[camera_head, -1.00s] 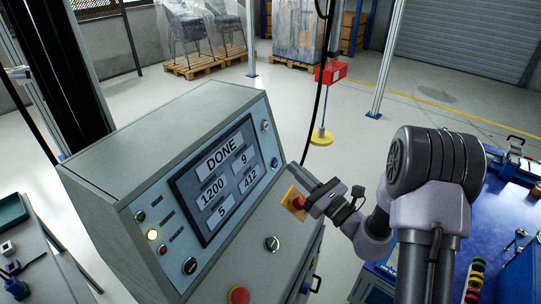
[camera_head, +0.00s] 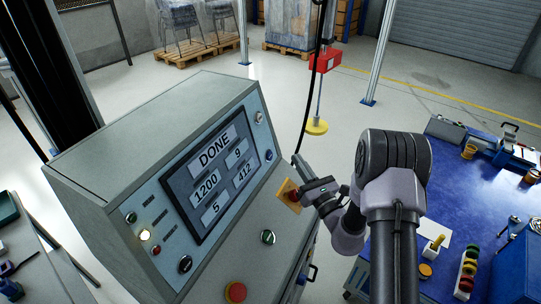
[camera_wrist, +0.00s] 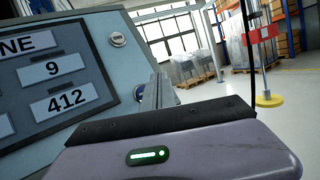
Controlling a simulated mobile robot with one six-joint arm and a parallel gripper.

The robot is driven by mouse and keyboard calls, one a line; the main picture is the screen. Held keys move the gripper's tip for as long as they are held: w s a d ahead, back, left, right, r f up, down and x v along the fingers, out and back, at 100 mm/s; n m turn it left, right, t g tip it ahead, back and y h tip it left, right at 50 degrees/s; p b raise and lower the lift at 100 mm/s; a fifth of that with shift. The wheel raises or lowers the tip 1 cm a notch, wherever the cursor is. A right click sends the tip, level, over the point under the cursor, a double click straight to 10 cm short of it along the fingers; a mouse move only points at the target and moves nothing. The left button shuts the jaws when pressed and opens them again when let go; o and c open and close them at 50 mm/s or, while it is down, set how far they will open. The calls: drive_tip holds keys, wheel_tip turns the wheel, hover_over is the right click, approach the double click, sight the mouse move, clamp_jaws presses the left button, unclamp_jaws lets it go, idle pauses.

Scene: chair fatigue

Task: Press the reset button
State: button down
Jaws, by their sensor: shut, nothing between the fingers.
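The control console (camera_head: 150,115) has a slanted panel with a screen (camera_head: 212,180) reading DONE, 1200, 9, 5 and 412. A blue button (camera_head: 269,155) sits right of the screen; its label is too small to read, so I cannot confirm it is the reset button. My gripper (camera_head: 297,162) is shut and empty, just right of the blue button and apart from it in the head view. In the wrist view, the shut fingers (camera_wrist: 157,92) stand in front of the panel's right edge and partly hide the blue button (camera_wrist: 138,93).
A red knob on a yellow plate (camera_head: 293,196) is beside my gripper's body. A blue table (camera_head: 440,215) with several items stands right.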

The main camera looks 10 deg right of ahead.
drive_tip(key=shift+w+a+f, duration=0.2)
drive_tip(key=shift+w+a, duration=0.3)
drive_tip(key=shift+a, duration=0.25)
drive_tip(key=shift+w+a+f, duration=0.25)
drive_tip(key=shift+w+a, duration=0.25)
drive_tip(key=shift+a, duration=0.3)
drive_tip(key=shift+w+a+f, duration=0.2)
drive_tip(key=shift+w+a, duration=0.3)
drive_tip(key=shift+a, duration=0.25)
drive_tip(key=shift+a, duration=0.1)
drive_tip(key=shift+w+a+f, duration=0.15)
drive_tip(key=shift+w+a, duration=0.05)
drive_tip(key=shift+w, duration=0.05)
drive_tip(key=shift+w+a, duration=0.15)
drive_tip(key=shift+a, duration=0.15)
idle(0.8)
drive_tip(key=shift+d, duration=0.1)
drive_tip(key=shift+s+d, duration=0.4)
drive_tip(key=shift+d, duration=0.1)
drive_tip(key=s+d, duration=0.1)
drive_tip(key=d+r, duration=0.1)
drive_tip(key=s+d, duration=0.1)
drive_tip(key=d, duration=0.1)
drive_tip(key=shift+s+r+b, duration=0.25)
drive_tip(key=shift+s+b, duration=0.1)
